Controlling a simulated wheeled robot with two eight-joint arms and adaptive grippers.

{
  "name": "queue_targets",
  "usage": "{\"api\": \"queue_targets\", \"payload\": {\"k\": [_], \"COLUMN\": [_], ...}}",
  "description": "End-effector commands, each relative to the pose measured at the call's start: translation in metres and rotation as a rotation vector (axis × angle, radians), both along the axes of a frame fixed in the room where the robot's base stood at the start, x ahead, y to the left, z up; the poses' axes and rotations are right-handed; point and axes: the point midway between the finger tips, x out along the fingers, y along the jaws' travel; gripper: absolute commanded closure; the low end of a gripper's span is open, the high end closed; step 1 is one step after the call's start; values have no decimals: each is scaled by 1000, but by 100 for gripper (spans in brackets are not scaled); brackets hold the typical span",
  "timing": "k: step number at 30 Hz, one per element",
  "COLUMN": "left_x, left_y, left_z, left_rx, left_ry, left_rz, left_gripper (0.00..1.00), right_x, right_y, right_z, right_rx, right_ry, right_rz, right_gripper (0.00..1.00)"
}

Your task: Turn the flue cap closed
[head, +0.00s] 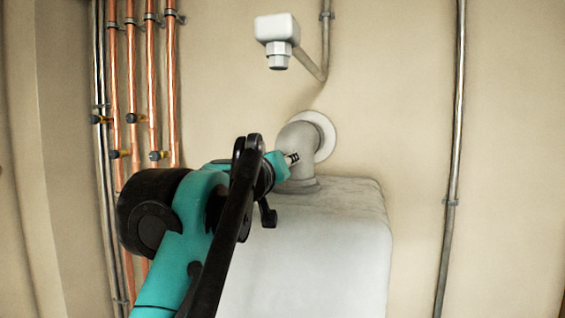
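The grey flue elbow (298,138) rises from the top of the white boiler casing (310,250) and bends into a round white plate (326,128) on the wall. A small grey piece with dark ridges (292,158) shows against the elbow's left side. I cannot tell whether it is the flue cap or a fingertip. My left arm comes up from the lower left, and its gripper end (280,165) is at the elbow. The arm hides most of the gripper, so its opening and any contact are unclear. My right gripper is not in view.
Several copper pipes (151,80) with valves run down the wall at left. A white box fitting (277,30) with a thin grey pipe is above the elbow. Another grey pipe (454,140) runs down at right. The wall between elbow and right pipe is clear.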

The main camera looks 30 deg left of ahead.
Motion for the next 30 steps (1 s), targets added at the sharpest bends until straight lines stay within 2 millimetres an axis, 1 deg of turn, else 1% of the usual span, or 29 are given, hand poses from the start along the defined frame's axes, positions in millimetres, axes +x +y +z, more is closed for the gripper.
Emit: {"api": "queue_targets", "payload": {"k": [30], "left_x": [0], "left_y": [0], "left_z": [1], "left_rx": [-933], "left_ry": [-224], "left_rz": [-1], "left_gripper": [100], "right_x": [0], "right_y": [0], "right_z": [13], "right_rx": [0], "right_ry": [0], "right_rz": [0], "right_gripper": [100]}}
